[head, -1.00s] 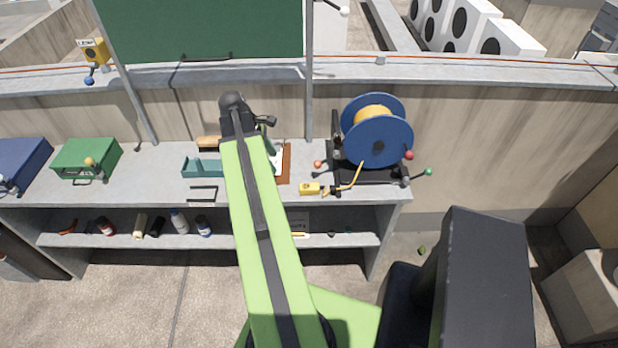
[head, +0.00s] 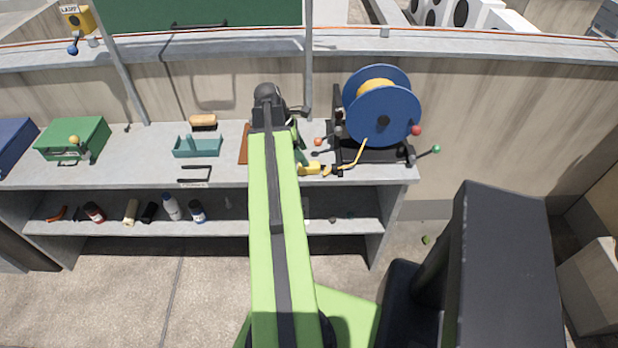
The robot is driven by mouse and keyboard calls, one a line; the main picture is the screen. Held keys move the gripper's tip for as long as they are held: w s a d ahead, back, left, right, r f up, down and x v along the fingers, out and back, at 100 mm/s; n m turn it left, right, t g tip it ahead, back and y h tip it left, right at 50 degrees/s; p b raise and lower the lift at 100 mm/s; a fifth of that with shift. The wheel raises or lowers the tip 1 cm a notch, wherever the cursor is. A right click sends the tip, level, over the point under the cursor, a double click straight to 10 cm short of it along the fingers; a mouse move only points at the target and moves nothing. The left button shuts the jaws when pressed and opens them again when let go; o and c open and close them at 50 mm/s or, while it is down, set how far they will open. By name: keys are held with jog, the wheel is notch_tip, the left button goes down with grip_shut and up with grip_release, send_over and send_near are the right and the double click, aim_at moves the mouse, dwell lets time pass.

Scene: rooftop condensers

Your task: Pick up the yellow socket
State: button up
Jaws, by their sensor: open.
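The yellow socket (head: 309,168) lies on the grey bench top near its front edge, just right of my arm. Its left end is close to the arm's outline and may be partly covered. A yellow cord runs from it up to the blue cable reel (head: 381,106). My gripper (head: 298,112) is at the far end of my green arm, above the bench and up from the socket in the picture. It is open and apart from the socket. The arm hides most of the gripper, and its fingertips are not clear.
The reel stands on a black frame (head: 375,156) right of the socket, with red and green knobs. Left on the bench (head: 130,160) are a teal tray (head: 198,152), a brush (head: 203,121) and a green case (head: 73,138). A post (head: 308,60) rises behind.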

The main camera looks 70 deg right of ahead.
aim_at(309, 168)
jog(key=shift+f, duration=0.15)
jog(key=b+x, duration=0.5)
jog(key=shift+w+a+f, duration=0.1)
jog(key=shift+f, duration=0.15)
jog(key=shift+r, duration=0.2)
grip_shut()
